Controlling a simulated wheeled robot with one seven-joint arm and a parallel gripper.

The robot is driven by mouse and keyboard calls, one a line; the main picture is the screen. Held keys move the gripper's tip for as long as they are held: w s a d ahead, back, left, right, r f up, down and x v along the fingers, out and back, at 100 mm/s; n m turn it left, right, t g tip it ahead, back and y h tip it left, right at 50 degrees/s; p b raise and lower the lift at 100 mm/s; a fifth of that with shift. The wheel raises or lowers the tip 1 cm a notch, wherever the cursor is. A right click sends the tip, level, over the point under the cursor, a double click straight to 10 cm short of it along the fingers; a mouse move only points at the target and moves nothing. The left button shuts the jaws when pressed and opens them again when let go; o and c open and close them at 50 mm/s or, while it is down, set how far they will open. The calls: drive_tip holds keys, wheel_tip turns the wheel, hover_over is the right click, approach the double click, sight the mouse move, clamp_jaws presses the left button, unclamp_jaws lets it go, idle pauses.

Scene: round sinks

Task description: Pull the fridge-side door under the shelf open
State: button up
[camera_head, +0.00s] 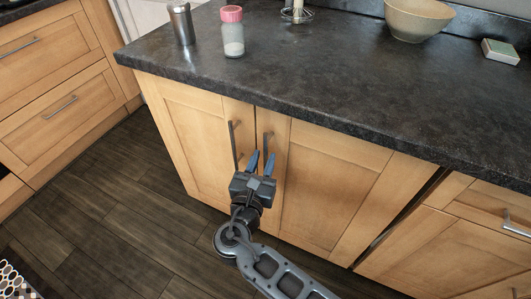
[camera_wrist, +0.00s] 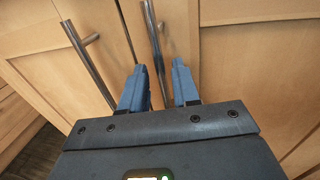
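Two light wood cabinet doors stand side by side under the dark counter, a left door (camera_head: 193,136) and a right door (camera_head: 332,182). Both look closed. The left door has a vertical bar handle (camera_head: 234,146), also in the wrist view (camera_wrist: 90,62). The right door's bar handle (camera_head: 266,147) shows in the wrist view (camera_wrist: 154,40) too. My gripper (camera_head: 261,165) is open, its blue fingers pointing at the right door's handle. In the wrist view that handle's lower part runs between the fingertips (camera_wrist: 160,78); contact cannot be told. No fridge is visible.
The dark countertop (camera_head: 330,85) overhangs the doors and holds a metal canister (camera_head: 182,25), a pink-lidded jar (camera_head: 232,34) and a bowl (camera_head: 417,18). Drawers (camera_head: 55,110) stand at the left, another cabinet (camera_head: 450,245) at the right. The wooden floor (camera_head: 120,215) is open at left.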

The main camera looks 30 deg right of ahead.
drive_tip(key=shift+x, duration=1.35)
drive_tip(key=shift+c, duration=0.3)
clamp_jaws()
